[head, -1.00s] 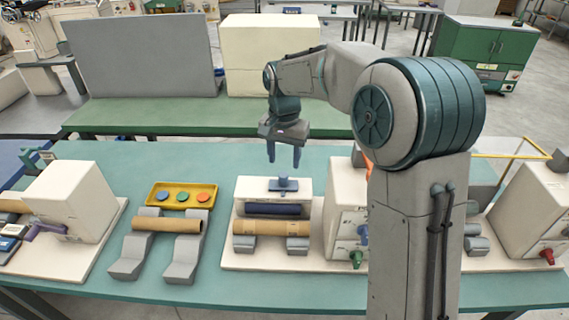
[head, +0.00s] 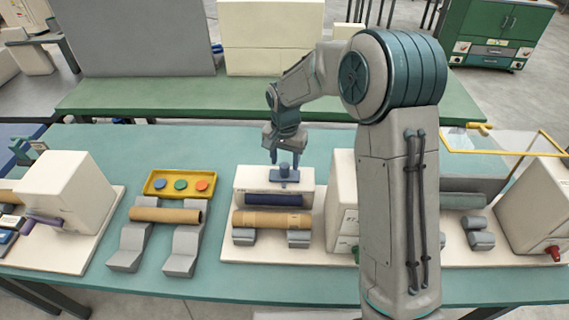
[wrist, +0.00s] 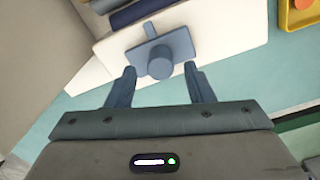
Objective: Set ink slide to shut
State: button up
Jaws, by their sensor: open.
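The ink slide is a blue plate with a round knob (head: 285,170) on top of a white printing unit (head: 250,180). In the wrist view the blue knob (wrist: 160,66) stands on its plate, ahead of and between the two fingers. My gripper (head: 285,158) is open just above and behind the knob in the head view; it also shows in the wrist view (wrist: 162,88). Nothing is held. I cannot tell whether the fingers touch the knob.
A dark blue roller (head: 275,200) and a brown tube (head: 270,222) lie in front of the slide. A yellow tray (head: 149,190) with coloured discs is to the left. A white cabinet (head: 342,210) stands close on the right.

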aim_at(285, 165)
jog(key=shift+f, duration=1.6)
grip_shut()
